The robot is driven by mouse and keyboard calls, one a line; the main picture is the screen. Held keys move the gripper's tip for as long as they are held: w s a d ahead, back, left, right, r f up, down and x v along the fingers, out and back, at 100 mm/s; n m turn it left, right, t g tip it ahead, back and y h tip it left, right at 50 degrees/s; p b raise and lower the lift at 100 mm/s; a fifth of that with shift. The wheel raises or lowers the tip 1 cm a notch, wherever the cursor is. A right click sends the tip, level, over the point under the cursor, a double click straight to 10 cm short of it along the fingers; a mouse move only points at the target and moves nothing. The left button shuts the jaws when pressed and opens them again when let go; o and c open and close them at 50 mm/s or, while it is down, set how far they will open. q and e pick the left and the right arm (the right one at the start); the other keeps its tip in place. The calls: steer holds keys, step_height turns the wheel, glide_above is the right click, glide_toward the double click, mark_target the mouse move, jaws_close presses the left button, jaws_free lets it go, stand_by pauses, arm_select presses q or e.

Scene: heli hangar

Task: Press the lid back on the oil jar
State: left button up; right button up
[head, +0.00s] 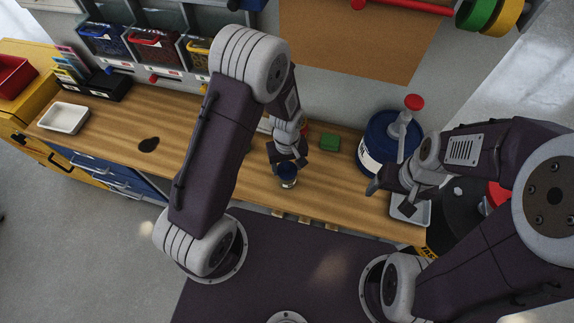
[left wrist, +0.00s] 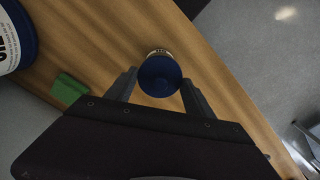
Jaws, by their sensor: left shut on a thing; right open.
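A small jar (head: 288,183) with a pale, clear-looking body stands on the wooden workbench near its front edge. A round dark blue lid (head: 287,169) is at its top. My left gripper (head: 286,160) is over it, with its fingers closed on the lid. In the left wrist view the blue lid (left wrist: 160,78) sits between the two fingertips, and a thin strip of the labelled jar (left wrist: 159,53) shows past its edge. I cannot tell whether the lid is fully seated. My right gripper (head: 388,197) is open and empty near the bench's right end.
A blue drum (head: 375,153) with a pump stands at the right back of the workbench (head: 210,128). A green block (head: 330,142) lies behind the jar. A grey tray (head: 418,212) is near my right gripper. A white tray (head: 64,118) and a dark stain (head: 149,145) are at left.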

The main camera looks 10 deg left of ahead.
arm_select(q)
steer(key=shift+f, duration=0.15)
stand_by(0.8)
steer(key=o, duration=1.5)
steer(key=o, duration=0.3)
step_height(320, 180, up, 7)
steer(key=p, duration=0.6)
jaws_close()
